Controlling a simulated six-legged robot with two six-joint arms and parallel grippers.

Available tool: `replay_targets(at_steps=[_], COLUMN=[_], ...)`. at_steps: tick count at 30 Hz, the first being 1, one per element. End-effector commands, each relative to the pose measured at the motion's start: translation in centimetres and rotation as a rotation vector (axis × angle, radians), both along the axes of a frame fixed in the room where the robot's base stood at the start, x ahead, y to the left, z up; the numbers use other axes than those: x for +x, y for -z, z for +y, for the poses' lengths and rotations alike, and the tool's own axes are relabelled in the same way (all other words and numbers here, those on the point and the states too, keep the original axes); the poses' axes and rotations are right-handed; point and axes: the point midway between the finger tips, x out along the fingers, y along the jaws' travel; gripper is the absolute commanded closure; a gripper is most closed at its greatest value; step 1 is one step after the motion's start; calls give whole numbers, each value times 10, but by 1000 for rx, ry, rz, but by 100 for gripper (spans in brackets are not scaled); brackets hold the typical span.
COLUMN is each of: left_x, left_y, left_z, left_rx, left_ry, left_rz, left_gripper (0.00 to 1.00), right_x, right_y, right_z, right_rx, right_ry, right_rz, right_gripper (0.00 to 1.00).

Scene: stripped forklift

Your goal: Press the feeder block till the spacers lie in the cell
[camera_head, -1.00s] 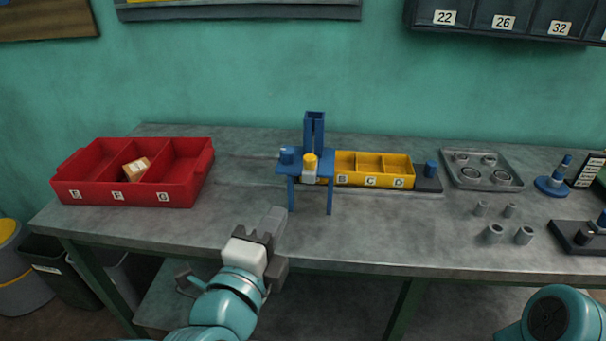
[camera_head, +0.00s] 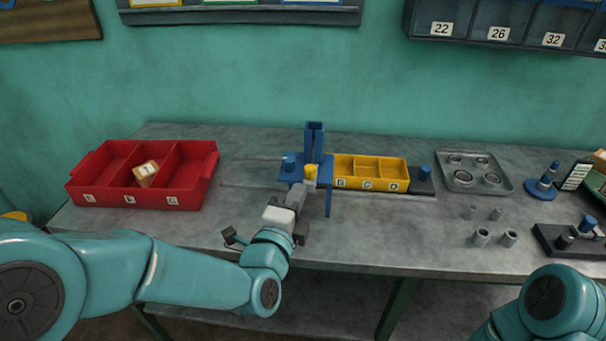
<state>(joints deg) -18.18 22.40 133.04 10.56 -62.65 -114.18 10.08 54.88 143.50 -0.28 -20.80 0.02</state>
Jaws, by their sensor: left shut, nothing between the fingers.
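The blue feeder stand (camera_head: 315,150) with its upright chute is on the workbench, over the left end of the yellow cell tray (camera_head: 370,168), whose visible cells are labelled B, C and D. The yellow-topped feeder block (camera_head: 310,172) is at the front of the stand. My left gripper (camera_head: 303,190) is shut and empty, its fingertips just below and in front of the block. I cannot tell if they touch it. No spacers can be made out in the visible cells. My right gripper is out of view; only my right arm (camera_head: 545,300) shows at lower right.
A red divided bin (camera_head: 190,185) holding a small box (camera_head: 146,173) stands at the left. A grey tray (camera_head: 475,174) with rings, several loose grey cylinders (camera_head: 481,238) and a dark fixture (camera_head: 570,240) are at the right. The bench front between is clear.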

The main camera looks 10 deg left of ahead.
Motion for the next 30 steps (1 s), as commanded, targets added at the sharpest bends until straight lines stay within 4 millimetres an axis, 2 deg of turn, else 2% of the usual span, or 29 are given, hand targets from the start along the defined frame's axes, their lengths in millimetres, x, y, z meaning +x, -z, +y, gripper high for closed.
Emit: replay_targets(at_steps=[3, 7, 20, 23, 27, 30], left_x=[20, 34, 40, 44, 67, 76], left_y=[-1, -1, 0, 2, 4, 2], left_z=[-3, -6, -6, -6, -5, -5], left_rx=[0, 0, -1, -1, -1, -1], left_ry=[-1, 0, 0, -1, -3, -2], left_rz=[2, 1, 1, 0, -3, -1], left_gripper=[100, 100, 100, 100, 100, 100], right_x=[0, 0, 0, 0, 0, 0], right_y=[-8, -11, -12, -9, 3, 6], right_z=[0, 0, 0, 0, 0, 0], right_rx=[0, 0, 0, 0, 0, 0], right_ry=[0, 0, 0, 0, 0, 0], right_rz=[0, 0, 0, 0, 0, 0], right_gripper=[41, 41, 41, 41, 41, 41])
